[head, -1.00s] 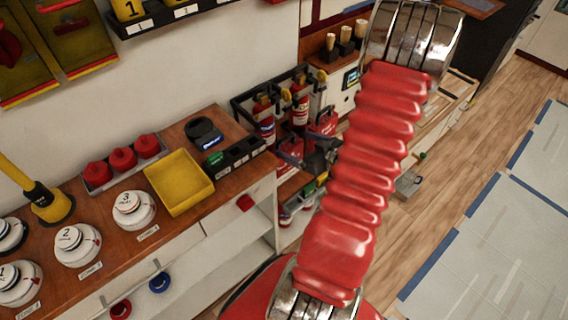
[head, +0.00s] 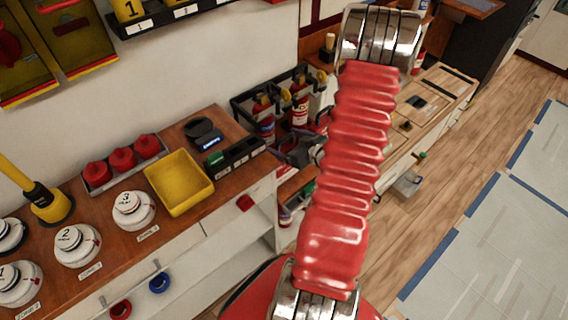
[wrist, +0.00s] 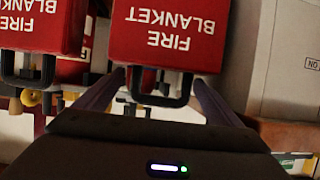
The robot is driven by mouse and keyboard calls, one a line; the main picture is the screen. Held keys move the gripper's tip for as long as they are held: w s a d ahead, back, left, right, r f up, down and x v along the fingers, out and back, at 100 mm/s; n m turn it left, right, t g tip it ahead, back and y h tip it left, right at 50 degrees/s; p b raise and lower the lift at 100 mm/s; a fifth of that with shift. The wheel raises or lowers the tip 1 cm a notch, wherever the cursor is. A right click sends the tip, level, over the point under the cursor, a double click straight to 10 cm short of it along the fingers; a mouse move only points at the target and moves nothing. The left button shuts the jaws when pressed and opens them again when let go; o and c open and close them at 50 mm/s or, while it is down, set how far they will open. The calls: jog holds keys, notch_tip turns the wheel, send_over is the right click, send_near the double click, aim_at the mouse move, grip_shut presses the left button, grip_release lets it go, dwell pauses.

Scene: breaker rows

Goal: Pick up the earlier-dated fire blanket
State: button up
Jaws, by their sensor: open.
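Two red boxes lettered FIRE BLANKET show upside down in the wrist view, a left blanket (wrist: 38,27) and a right blanket (wrist: 168,35). Each has a black handle on its near edge. No date is readable on either, so I cannot tell which is earlier-dated. My gripper (wrist: 158,80) is open, its two fingers on either side of the right blanket's handle (wrist: 158,98). Nothing shows clamped; whether the fingers touch the box is unclear. In the head view, my gripper (head: 302,150) is at the black rack, mostly hiding the blankets.
Red extinguishers (head: 300,103) stand in the black rack (head: 240,104) behind my gripper. The wooden counter on the left holds a yellow tray (head: 180,182) and several white detectors (head: 134,209). A pale cabinet side (wrist: 285,60) stands right of the blankets. The floor at right is open.

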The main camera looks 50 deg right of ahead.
jog(key=shift+x, duration=1.75)
jog(key=shift+a, duration=0.1)
jog(key=shift+c, duration=0.6)
jog(key=c, duration=2)
